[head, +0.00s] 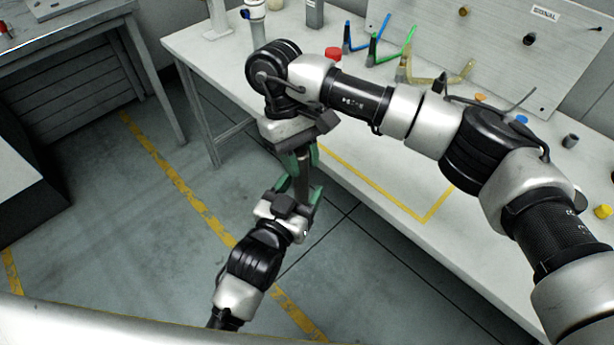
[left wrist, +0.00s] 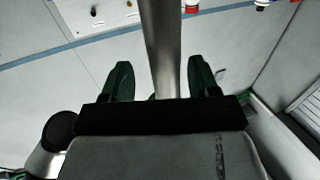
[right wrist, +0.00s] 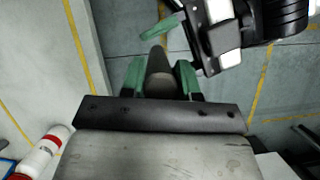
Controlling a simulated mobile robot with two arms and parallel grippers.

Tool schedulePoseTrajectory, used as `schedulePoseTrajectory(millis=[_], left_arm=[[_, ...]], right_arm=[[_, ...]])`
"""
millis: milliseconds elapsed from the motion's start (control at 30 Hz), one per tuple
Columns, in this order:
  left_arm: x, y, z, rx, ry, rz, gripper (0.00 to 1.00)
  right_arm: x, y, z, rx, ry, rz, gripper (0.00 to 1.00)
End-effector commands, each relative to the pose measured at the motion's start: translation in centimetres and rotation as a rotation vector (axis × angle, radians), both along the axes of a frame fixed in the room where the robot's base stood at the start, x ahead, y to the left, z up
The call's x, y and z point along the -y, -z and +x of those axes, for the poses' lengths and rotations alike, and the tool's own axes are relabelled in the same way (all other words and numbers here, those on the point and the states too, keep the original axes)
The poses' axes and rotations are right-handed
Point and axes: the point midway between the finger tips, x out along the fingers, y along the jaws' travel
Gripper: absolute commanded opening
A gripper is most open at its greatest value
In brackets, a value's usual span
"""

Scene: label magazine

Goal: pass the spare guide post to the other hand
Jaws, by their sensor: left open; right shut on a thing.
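The spare guide post (head: 303,180) is a grey metal bar, held upright in the air between my two grippers in the head view. My right gripper (head: 302,161) points down and is shut on its upper part. The post (right wrist: 160,68) also shows between the green fingers in the right wrist view. My left gripper (head: 300,190) is just below, open, with its green fingers on either side of the post. In the left wrist view the post (left wrist: 162,45) rises between the spread fingers, with gaps on both sides. Its lower end is hidden.
The white workbench (head: 375,200) stands right of the grippers, close to them. It carries a red knob (head: 333,53), coloured angled brackets (head: 390,45) and a grey panel (head: 490,40). Open floor with yellow lines (head: 180,185) lies below and to the left.

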Motion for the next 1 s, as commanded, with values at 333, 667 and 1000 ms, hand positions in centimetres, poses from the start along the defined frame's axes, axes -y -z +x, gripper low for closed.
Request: schedulePoseTrajectory(millis=[333, 667, 1000], left_arm=[[1.2, 0.0, 3.1, 0.0, 0.0, 0.0, 0.61], [1.2, 0.0, 3.2, 0.0, 0.0, 0.0, 0.53], [1.3, 0.0, 3.1, 0.0, 0.002, 0.0, 0.01]], right_arm=[[0.0, -0.1, 0.0, 0.001, 0.0, 0.001, 0.0], [0.0, -0.1, 0.0, 0.001, 0.0, 0.001, 0.0], [-0.1, -0.1, 0.0, 0.003, 0.0, 0.004, 0.0]])
